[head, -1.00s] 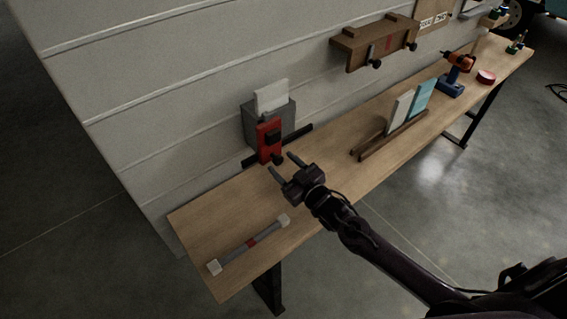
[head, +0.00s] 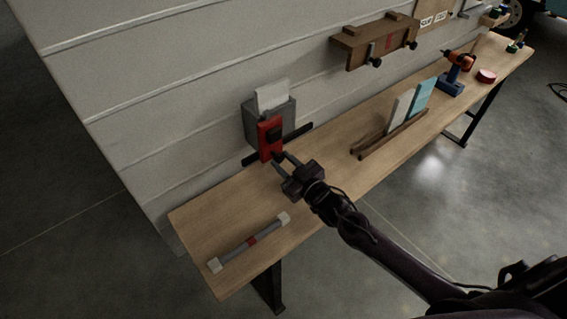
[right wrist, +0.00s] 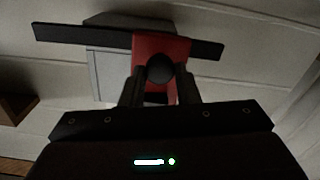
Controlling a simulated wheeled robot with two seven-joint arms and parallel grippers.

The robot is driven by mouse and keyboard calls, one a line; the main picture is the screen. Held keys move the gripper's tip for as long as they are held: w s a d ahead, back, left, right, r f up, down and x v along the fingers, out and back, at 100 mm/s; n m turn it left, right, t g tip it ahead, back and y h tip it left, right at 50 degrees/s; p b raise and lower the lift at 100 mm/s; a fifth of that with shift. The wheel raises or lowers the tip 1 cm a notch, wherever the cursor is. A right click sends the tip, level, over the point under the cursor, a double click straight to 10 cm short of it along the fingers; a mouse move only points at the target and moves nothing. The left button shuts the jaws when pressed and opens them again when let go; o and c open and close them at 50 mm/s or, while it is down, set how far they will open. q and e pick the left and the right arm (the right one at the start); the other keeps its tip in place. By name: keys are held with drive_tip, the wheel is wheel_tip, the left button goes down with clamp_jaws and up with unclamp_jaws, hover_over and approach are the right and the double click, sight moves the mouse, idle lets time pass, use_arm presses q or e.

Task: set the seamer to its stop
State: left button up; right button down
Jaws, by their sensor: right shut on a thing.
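The seamer is a red block (head: 266,132) with a dark knob (right wrist: 160,69) at its lower end. It sits on a black rail (head: 299,136) against the pale ribbed wall, in front of a grey box (head: 251,126). My right gripper (head: 281,160) reaches up to the block's lower end and is shut on the knob. In the right wrist view its fingers (right wrist: 160,88) stand on both sides of the round knob, with the red block behind it. The rail extends to both sides of the block. My left gripper is not in view.
A grey bar with white ends (head: 249,243) lies at the workbench's (head: 320,176) near left end. A wooden rack (head: 389,137) holding panels, an orange and blue drill (head: 455,76) and a red disc (head: 486,76) stand farther right. A brown wall unit (head: 372,43) hangs above.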

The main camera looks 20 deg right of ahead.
drive_tip(key=w+d+b, duration=0.1)
drive_tip(key=w+d, duration=0.2)
drive_tip(key=d, duration=0.5)
drive_tip(key=shift+d+b, duration=0.35)
drive_tip(key=shift+b, duration=0.05)
drive_tip(key=shift+w, duration=0.1)
drive_tip(key=c, duration=1.1)
unclamp_jaws()
drive_tip(key=shift+d, duration=0.15)
drive_tip(key=v, duration=0.7)
drive_tip(key=shift+s+b, duration=0.4)
drive_tip(key=shift+d, duration=0.1)
